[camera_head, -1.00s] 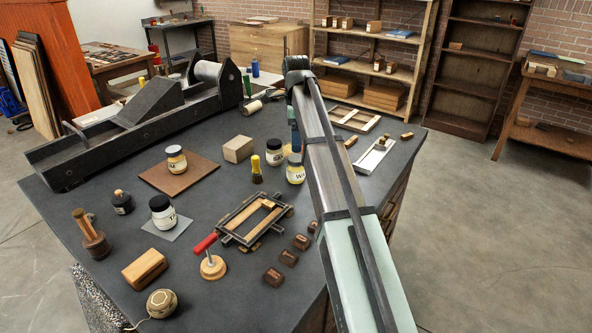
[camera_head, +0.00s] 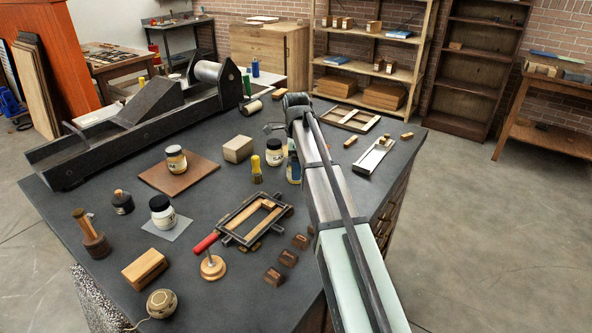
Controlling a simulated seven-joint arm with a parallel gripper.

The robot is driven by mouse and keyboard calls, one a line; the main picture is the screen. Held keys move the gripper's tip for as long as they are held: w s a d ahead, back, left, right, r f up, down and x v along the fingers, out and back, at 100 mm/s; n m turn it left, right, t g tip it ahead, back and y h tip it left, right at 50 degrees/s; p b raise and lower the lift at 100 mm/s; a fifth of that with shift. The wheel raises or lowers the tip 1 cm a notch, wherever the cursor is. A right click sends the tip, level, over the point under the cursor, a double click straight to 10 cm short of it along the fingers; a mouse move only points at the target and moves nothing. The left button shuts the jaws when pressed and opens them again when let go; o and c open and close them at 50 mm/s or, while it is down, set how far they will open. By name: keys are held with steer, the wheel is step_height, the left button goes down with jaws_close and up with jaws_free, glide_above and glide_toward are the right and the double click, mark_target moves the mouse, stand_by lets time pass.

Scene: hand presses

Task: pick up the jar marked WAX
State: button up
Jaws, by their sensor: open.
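The jar marked WAX (camera_head: 292,174) stands on the dark bench top, right of the middle. The arm in front hides its right side and most of its lettering. My gripper (camera_head: 271,128) shows as small grey parts to the left of the arm's end. It is open and above the jar in the picture, apart from it. The fingertips are small and hard to make out, and the distance in depth between them and the jar is unclear.
A dark-lidded jar (camera_head: 274,152) and a yellow-handled brush (camera_head: 256,170) stand close left of the WAX jar. A pale block (camera_head: 237,149) is farther left. A dark frame (camera_head: 252,218) lies in front. More jars stand at left (camera_head: 176,158), (camera_head: 162,212).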

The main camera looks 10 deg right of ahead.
step_height(320, 180, down, 3)
steer(key=shift+f, duration=0.2)
steer(key=c, duration=1.3)
